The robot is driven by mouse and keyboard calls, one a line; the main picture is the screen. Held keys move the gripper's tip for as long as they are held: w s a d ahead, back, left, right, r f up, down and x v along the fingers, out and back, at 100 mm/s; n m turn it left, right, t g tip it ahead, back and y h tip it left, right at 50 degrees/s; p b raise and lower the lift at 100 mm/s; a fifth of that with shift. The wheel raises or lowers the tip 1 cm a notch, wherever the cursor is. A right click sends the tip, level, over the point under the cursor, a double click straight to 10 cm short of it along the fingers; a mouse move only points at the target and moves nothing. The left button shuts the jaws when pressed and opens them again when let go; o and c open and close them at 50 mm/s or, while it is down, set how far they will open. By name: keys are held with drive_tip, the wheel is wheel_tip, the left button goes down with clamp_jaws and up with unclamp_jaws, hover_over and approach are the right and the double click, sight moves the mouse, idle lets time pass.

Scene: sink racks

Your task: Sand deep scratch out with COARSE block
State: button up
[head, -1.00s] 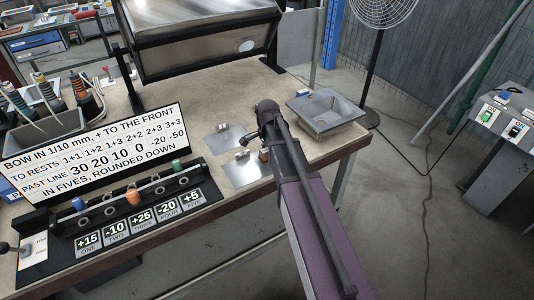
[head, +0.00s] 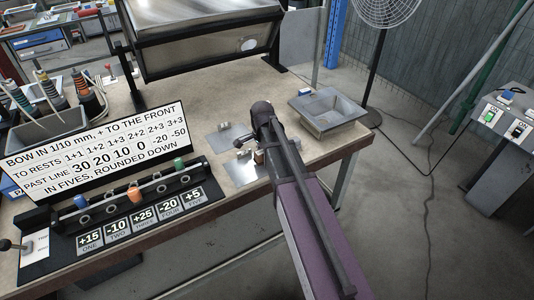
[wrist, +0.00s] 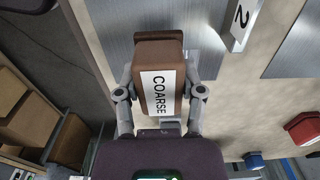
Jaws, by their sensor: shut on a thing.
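The COARSE block (wrist: 172,50) is brown with a white label and is held between the two fingers of my gripper (wrist: 160,95) in the wrist view. My gripper is shut on its sides. A grey metal plate (wrist: 110,30) lies beyond the block; I cannot tell whether the block touches it. In the head view my gripper is largely hidden by my arm, over the nearer plate (head: 239,174), with a bit of the brown block (head: 259,157) showing. A second plate (head: 222,139) lies farther back, also in the wrist view (wrist: 297,45). No deep scratch can be made out.
A marker numbered 2 (wrist: 240,20) stands beside the block. A sign (head: 95,150) and a numbered rack (head: 140,215) stand at left. Red (wrist: 303,128) and blue (wrist: 254,161) objects show in the wrist view.

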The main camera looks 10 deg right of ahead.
drive_tip(key=shift+s+a, duration=0.25)
drive_tip(key=shift+a, duration=0.55)
drive_tip(key=shift+r, duration=0.1)
drive_tip(key=shift+r+p, duration=3)
drive_tip(key=shift+p, duration=0.05)
drive_tip(key=shift+r+p, duration=1.5)
drive_tip(key=shift+f, duration=0.1)
